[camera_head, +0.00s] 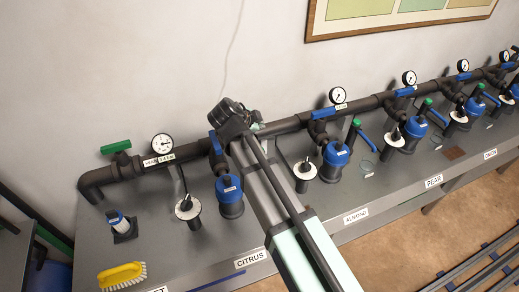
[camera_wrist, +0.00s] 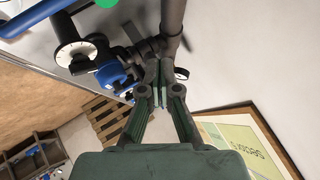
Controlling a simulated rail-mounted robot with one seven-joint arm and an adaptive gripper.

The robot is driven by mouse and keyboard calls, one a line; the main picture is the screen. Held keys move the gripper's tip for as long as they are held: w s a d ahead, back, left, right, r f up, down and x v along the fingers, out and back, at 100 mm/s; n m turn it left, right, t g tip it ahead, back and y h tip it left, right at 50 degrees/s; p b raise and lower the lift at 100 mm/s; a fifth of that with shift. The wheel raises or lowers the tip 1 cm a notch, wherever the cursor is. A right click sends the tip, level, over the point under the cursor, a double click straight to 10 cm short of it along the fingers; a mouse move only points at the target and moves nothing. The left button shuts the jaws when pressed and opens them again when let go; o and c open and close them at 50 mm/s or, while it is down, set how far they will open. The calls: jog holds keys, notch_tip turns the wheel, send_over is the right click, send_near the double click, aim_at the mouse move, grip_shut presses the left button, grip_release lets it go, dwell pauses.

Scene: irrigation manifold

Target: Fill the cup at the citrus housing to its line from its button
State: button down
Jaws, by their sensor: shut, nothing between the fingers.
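The citrus housing (camera_head: 229,190), dark with a blue cap, stands on the grey bench behind the "CITRUS" label (camera_head: 250,259). A blue valve handle (camera_head: 215,143) is on its pipe above. A white disc with a dark centre (camera_head: 187,207) stands to its left. My gripper (camera_head: 236,118) is at the pipe above and behind the citrus housing, with my arm crossing to the right of it. In the wrist view my gripper (camera_wrist: 164,97) is shut and empty, pointing toward dark pipework. I cannot make out the citrus cup, its line or the button; my arm hides part of that area.
More housings stand along the pipe to the right, including the almond one (camera_head: 335,155). A green-handled valve (camera_head: 116,147) and pressure gauge (camera_head: 162,143) are at the left. A yellow brush (camera_head: 122,275) lies at the front left. A framed board (camera_head: 395,12) hangs on the wall.

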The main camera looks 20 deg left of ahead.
notch_tip(320, 180, down, 7)
jog(key=shift+f+b, duration=0.1)
jog(key=shift+b, duration=0.8)
jog(key=shift+f+b, duration=0.6)
jog(key=shift+b, duration=0.05)
jog(key=shift+f+b, duration=0.3)
jog(key=shift+b, duration=0.15)
jog(key=shift+s+d+f+b, duration=0.2)
jog(key=shift+f+b, duration=0.1)
jog(key=shift+b, duration=0.15)
dwell(0.6)
